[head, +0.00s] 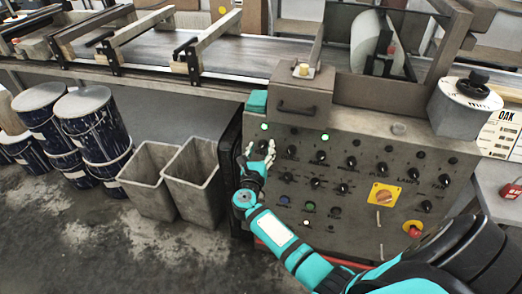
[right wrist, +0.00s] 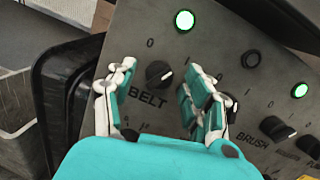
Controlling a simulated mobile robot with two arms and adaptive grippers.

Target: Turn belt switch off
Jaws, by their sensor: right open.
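The belt switch (right wrist: 158,74) is a round black knob above the word BELT in the right wrist view. Its white mark sits on the right side of the knob. My right gripper (right wrist: 161,68) is open, with one finger to the left of the knob and one to the right; no finger visibly touches it. In the head view my right gripper (head: 262,149) is at the upper left of the control panel (head: 345,215) and hides the belt switch. A lit green lamp (right wrist: 184,20) is above the switch. My left gripper is out of view.
Other black knobs crowd the panel right of the switch, including the brush knob (right wrist: 275,127). A yellow switch plate (head: 384,194) and red button (head: 412,229) are lower right. Grey bins (head: 193,180) stand left of the panel; the conveyor (head: 235,58) runs behind.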

